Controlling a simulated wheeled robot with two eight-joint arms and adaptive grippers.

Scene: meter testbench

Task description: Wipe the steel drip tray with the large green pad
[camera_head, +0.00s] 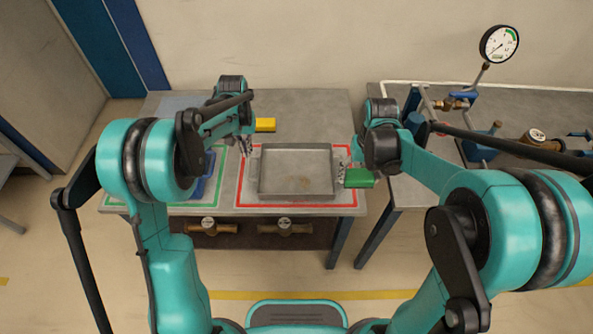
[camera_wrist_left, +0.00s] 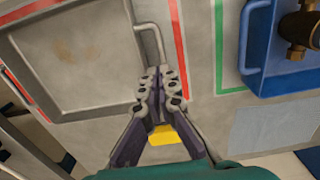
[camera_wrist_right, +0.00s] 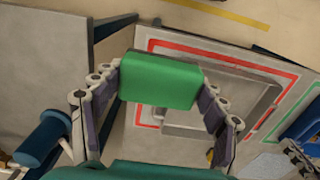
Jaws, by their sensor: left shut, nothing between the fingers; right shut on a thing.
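The steel drip tray (camera_head: 297,197) lies inside the red outline on the table, with a brownish mark on its floor. Its left handle (camera_wrist_left: 150,42) shows in the left wrist view. The large green pad (camera_head: 359,179) is just right of the tray; it also shows in the right wrist view (camera_wrist_right: 160,81). My right gripper (camera_head: 346,172) is shut on the pad, one finger at each end. My left gripper (camera_head: 246,150) is shut and empty by the tray's left side. Its fingertips (camera_wrist_left: 158,76) are close to the handle; contact cannot be told.
A yellow block (camera_head: 265,125) lies behind the tray. A blue bin (camera_wrist_left: 255,50) holding a brass fitting stands left in the green outline. A second bench with a gauge (camera_head: 498,43) and valves is at right. Brass valves (camera_head: 212,227) sit below the tabletop.

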